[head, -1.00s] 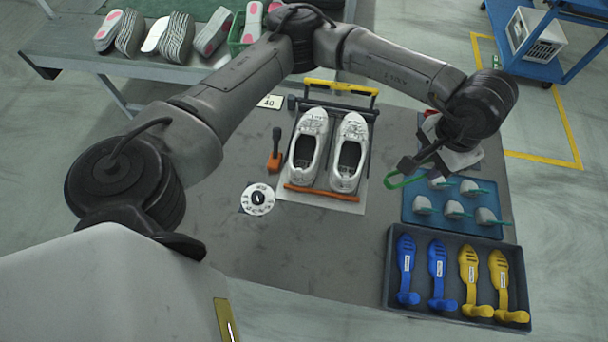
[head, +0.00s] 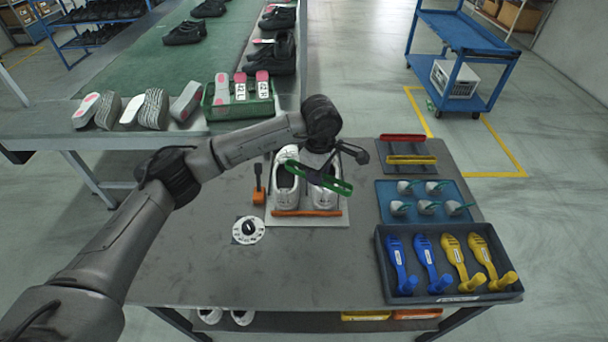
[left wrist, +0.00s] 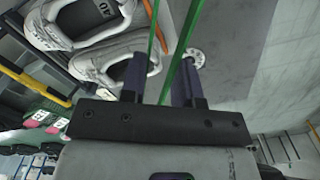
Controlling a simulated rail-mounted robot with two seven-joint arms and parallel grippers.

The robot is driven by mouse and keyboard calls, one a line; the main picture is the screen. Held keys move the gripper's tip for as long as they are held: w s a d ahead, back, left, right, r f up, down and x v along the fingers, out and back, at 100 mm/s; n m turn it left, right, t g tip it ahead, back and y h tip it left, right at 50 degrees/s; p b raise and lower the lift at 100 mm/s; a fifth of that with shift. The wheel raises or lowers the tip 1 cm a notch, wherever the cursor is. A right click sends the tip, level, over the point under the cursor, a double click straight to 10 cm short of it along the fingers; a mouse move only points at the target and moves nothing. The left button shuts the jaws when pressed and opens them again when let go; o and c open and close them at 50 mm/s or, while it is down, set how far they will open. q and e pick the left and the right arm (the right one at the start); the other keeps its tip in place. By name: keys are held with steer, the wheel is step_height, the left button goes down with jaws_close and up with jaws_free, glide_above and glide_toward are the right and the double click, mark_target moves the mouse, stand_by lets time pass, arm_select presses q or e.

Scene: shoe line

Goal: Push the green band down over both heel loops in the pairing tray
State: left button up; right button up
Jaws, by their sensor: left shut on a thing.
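My left gripper (head: 322,170) is shut on the green band (head: 333,184), a stretched loop held above the shoes. In the left wrist view the fingers (left wrist: 163,78) grip the band (left wrist: 152,40), whose two long strands run up the picture. The pair of white shoes (head: 326,199) lies side by side in the pairing tray (head: 338,218), heels towards the orange bar (head: 306,213). The shoes also show at upper left of the left wrist view (left wrist: 112,62). The band looks apart from the shoes. I cannot make out the heel loops. My right gripper is not in view.
An orange-based tool (head: 258,197) and a white dial (head: 248,230) stand left of the tray. To the right are a rack with red and yellow bars (head: 405,172), a blue mat (head: 385,215) and a dark tray (head: 385,268) of shoe trees. The front-left tabletop is clear.

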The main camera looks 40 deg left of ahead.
arm_select(q)
steer(key=w+a+f+n+b, duration=0.1)
steer(key=a+f+n, duration=0.3)
steer(key=a+n, duration=0.1)
steer(key=shift+n, duration=0.8)
steer(key=shift+f+b, duration=1.75)
steer(key=shift+f, duration=0.65)
steer(key=shift+f, duration=0.55)
